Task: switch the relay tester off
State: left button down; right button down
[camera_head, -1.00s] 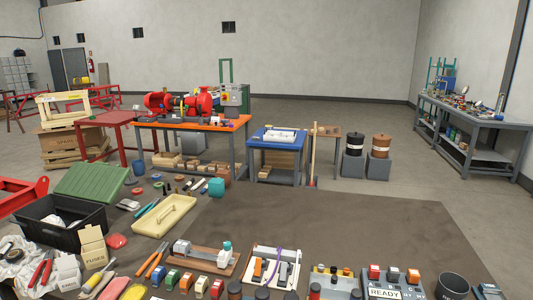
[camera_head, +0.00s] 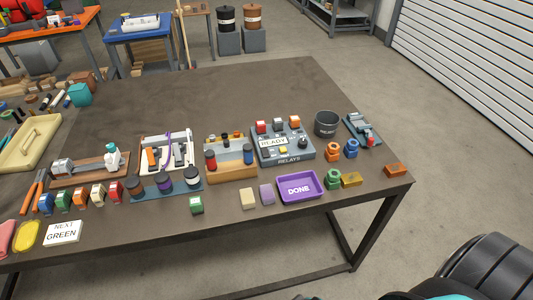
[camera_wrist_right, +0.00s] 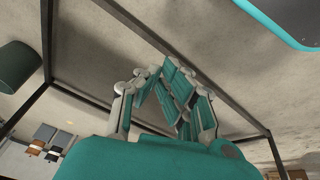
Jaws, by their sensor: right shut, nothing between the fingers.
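The box marked RELAYS (camera_head: 288,160), which I take as the relay tester, is dark grey and stands on the brown table, right of its middle. My left gripper is not in view.
The purple DONE tray (camera_head: 299,188) lies in front of the tester. A dark cup (camera_head: 325,123) and a grey device (camera_head: 363,131) stand to its right. The back of the table (camera_head: 230,100) is clear.

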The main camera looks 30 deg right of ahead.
jog(key=w+d+r+m+t+h+b, duration=0.1)
jog(key=w+d+r+t+b, duration=0.1)
jog(key=w+r, duration=0.7)
jog(key=w+d+r+m+t+h+b, duration=0.1)
jog(key=w+r+t, duration=0.4)
jog(key=w+r, duration=0.5)
jog(key=w+d+r+m+t+h+b, duration=0.1)
jog(key=w+r, duration=0.8)
jog(key=r, duration=1.4)
jog(key=d+m+t+b, duration=0.1)
jog(key=d+t, duration=0.1)
jog(key=t, duration=0.1)
jog(key=shift+w+d+r+m+b, duration=0.25)
jog(key=shift+d+m+b, duration=0.05)
jog(key=shift+d+b, duration=0.1)
jog(key=shift+w, duration=0.1)
send_over(265, 153)
jog(key=s, duration=0.2)
notch_tip(265, 153, down, 2)
jog(key=shift+d+f+p, duration=0.1)
jog(key=shift+f+p, duration=0.1)
jog(key=shift+p, duration=0.25)
notch_tip(265, 153, down, 3)
jog(key=shift+s, duration=0.15)
jog(key=shift+f, duration=0.55)
